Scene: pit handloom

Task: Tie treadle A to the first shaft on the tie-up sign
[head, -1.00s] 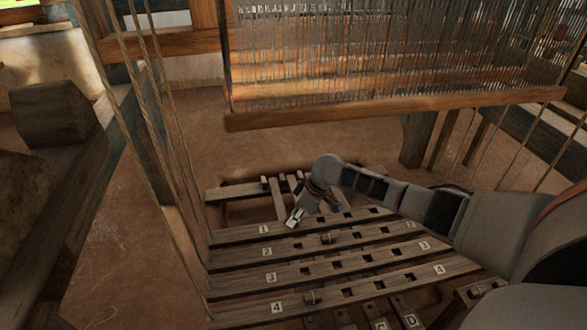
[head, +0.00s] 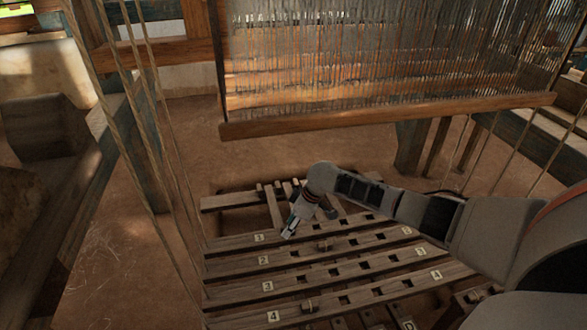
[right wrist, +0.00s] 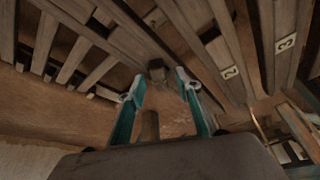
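The first shaft's wooden bar (head: 225,243), labelled 1, is the rearmost of the numbered bars. My right gripper (head: 289,233) points down at this bar, just right of its label. In the right wrist view the two teal fingers of my right gripper (right wrist: 160,78) stand apart. A small brown wooden block (right wrist: 158,70) shows between the fingertips, with a gap on each side. A brown upright piece (right wrist: 150,126) shows lower between the fingers; I cannot tell what it is. Treadle A's label and the tie-up sign are not visible. My left gripper is not in view.
Bars 2 (head: 225,265), 3 (head: 225,289) and 4 (head: 235,318) lie in front, with square holes. A treadle labelled D (head: 408,326) shows at the bottom edge. Ropes (head: 150,130) hang at left.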

